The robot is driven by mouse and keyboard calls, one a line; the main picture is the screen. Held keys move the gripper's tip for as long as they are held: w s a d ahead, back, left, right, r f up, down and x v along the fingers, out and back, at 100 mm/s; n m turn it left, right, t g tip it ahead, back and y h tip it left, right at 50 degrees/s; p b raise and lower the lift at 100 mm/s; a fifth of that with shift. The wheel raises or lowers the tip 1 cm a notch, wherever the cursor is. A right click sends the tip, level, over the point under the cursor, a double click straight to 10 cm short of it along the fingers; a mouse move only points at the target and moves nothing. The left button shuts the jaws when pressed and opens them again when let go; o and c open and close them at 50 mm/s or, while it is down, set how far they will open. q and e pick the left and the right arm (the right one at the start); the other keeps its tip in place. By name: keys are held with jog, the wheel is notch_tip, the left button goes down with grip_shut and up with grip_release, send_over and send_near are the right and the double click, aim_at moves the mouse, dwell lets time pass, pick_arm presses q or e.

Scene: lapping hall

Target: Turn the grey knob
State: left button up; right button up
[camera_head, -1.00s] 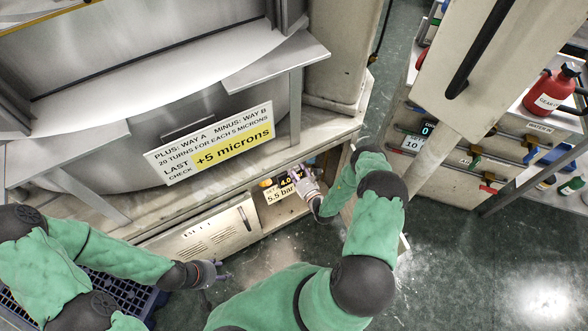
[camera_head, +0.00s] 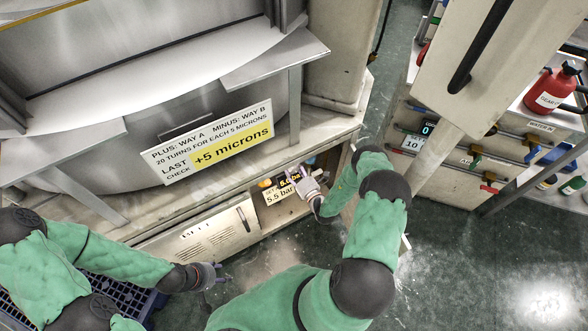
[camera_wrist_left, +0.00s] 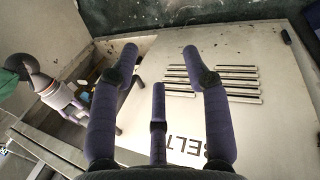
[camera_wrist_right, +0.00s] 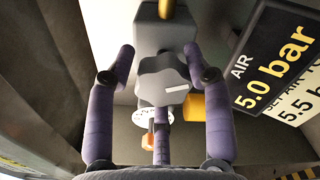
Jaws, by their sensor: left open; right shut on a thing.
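The grey knob (camera_wrist_right: 165,80) is a lobed knob with a white mark, in the middle of the right wrist view. My right gripper (camera_wrist_right: 160,62) has its fingers around the knob and is shut on it. In the head view my right gripper (camera_head: 299,178) reaches into an open compartment and the knob cannot be made out. A dark display (camera_wrist_right: 277,50) beside the knob reads AIR 5.0 bar. A pale label (camera_wrist_right: 300,105) below it shows 5.5 bar. My left gripper (camera_head: 213,275) is open and empty in front of the BELT panel; it also shows in the left wrist view (camera_wrist_left: 160,65).
A yellow part (camera_wrist_right: 195,106) sits close behind the knob. The BELT panel (camera_head: 205,238) with its slots is left of the compartment. A sign (camera_head: 212,142) reading +5 microns hangs above. A blue crate (camera_head: 115,292) stands at lower left.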

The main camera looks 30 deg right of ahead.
jog(key=m, duration=0.3)
jog(key=d+m, duration=0.1)
jog(key=m, duration=0.1)
jog(key=shift+w+d+r+m+b, duration=0.1)
jog(key=shift+w+r+m+b, duration=0.1)
jog(key=shift+m+b, duration=0.2)
jog(key=shift+f, duration=0.1)
jog(key=o, duration=1.1)
jog(key=shift+f, duration=0.15)
jog(key=shift+s, duration=0.1)
jog(key=shift+a, duration=0.2)
jog(key=shift+s+f, duration=0.1)
jog(key=shift+s, duration=0.35)
jog(key=s, duration=1.1)
